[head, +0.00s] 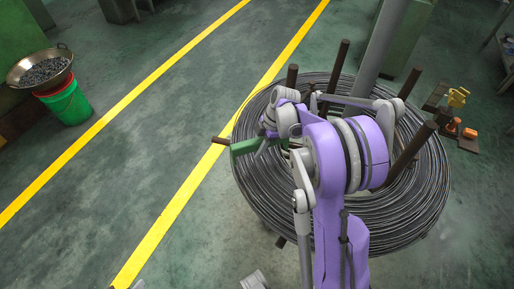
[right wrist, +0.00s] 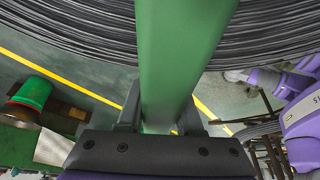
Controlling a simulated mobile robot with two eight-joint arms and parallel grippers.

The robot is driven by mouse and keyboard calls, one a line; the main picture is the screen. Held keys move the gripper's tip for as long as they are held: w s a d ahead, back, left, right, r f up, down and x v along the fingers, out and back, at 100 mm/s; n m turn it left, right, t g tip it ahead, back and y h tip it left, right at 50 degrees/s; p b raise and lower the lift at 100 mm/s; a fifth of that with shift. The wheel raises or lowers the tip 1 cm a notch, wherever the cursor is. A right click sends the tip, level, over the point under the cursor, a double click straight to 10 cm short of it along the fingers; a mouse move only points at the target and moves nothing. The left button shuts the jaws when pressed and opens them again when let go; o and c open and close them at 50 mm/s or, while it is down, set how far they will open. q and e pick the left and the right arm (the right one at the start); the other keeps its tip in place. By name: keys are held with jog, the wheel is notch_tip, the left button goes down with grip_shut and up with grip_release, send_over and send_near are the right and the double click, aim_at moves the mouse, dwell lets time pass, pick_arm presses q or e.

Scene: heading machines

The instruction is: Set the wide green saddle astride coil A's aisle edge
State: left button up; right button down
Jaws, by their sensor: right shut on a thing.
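A large coil of dark wire (head: 420,195) lies around several brown posts; I take it to be coil A. Its left edge faces the yellow-lined aisle. My right gripper (head: 268,146) is above that left edge, partly hidden by my own purple arm. It is shut on the green saddle (head: 244,147), which reaches out over the coil's aisle edge. In the right wrist view, the green saddle (right wrist: 182,50) stands between the fingers of my right gripper (right wrist: 160,122) and crosses in front of the coil's wires (right wrist: 70,25). I cannot tell whether the saddle touches the wire. My left gripper is not in view.
Brown posts (head: 336,65) rise from the coil, and one brown bar end (head: 221,140) juts out beside the saddle. A green bucket (head: 69,103) under a pan of dark pieces (head: 40,72) stands far left. Yellow and orange items (head: 457,97) sit right. The aisle floor (head: 150,140) is clear.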

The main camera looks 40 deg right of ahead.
aim_at(257, 165)
jog(key=shift+f+b, duration=1.8)
jog(key=shift+f, duration=1.05)
jog(key=shift+s+a+f+b, duration=0.15)
jog(key=shift+s+f+b, duration=0.1)
jog(key=shift+f+b, duration=0.4)
jog(key=shift+s+a+f+b, duration=0.2)
jog(key=shift+f+b, duration=0.2)
jog(key=shift+f, duration=0.3)
jog(key=c, duration=0.5)
grip_release()
jog(key=v, duration=0.2)
jog(key=w+p+v, duration=0.1)
jog(key=v, duration=0.2)
jog(key=shift+w+d+r, duration=0.1)
jog(key=shift+d+r, duration=0.15)
jog(key=shift+r, duration=0.05)
jog(key=v, duration=0.2)
jog(key=p+v, duration=0.1)
jog(key=v, duration=0.4)
jog(key=shift+s+a+r+p, duration=0.1)
jog(key=shift+s+a+p, duration=0.2)
jog(key=shift+a, duration=0.05)
jog(key=shift+d+r, duration=0.2)
jog(key=shift+r, duration=0.3)
jog(key=shift+r+p, duration=2.9)
jog(key=shift+r, duration=0.7)
